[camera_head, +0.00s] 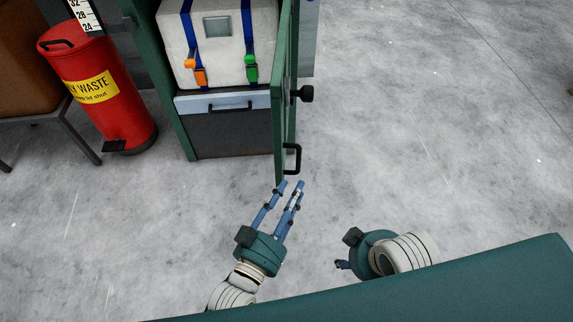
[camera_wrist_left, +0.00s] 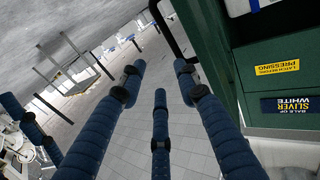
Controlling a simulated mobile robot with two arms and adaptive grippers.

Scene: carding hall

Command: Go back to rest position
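My left gripper (camera_head: 292,184) is open and empty, its blue fingers spread. It is just below the black handle (camera_head: 292,160) of an open green door (camera_head: 284,90), and no contact shows. In the left wrist view the fingers (camera_wrist_left: 160,85) stand apart with nothing between them. My right gripper (camera_head: 342,265) is low, right of the left one; its fingers are mostly hidden behind its wrist, so its opening is unclear.
The green cabinet (camera_head: 168,95) holds a pale bale (camera_head: 219,62) with blue straps, above a grey-fronted drawer (camera_head: 230,132). A red waste bin (camera_head: 95,110) and a brown-topped bench (camera_head: 25,65) stand left. Open floor (camera_head: 440,130) lies right.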

